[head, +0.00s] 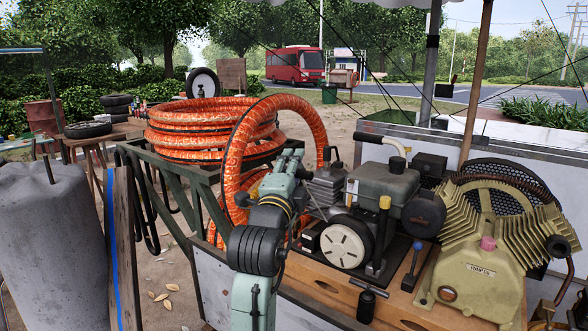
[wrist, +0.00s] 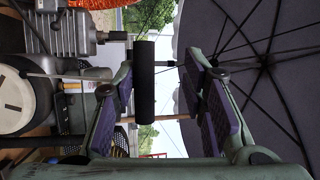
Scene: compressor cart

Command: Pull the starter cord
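The engine (head: 378,185) has a round white cover (head: 347,243) facing me; the cover also shows at the left of the wrist view (wrist: 15,105). A black cylindrical grip (wrist: 145,85) crosses the wrist view between my gripper's fingers, nearer the left finger. It looks like the starter handle, but I cannot confirm this. A thin pale line or rod runs toward it from the engine side. My gripper (wrist: 160,82) is open, with its purple-padded fingers apart. In the head view my gripper (head: 305,180) is beside the engine's finned block, and its fingertips are hard to make out.
A coiled orange hose (head: 205,130) rests on a green rack at left, and one loop arches behind my arm. A tan compressor pump (head: 480,270) stands right of the engine. A blue-knobbed lever (head: 412,265) rises from the deck. A dark umbrella canopy (wrist: 265,50) spreads overhead.

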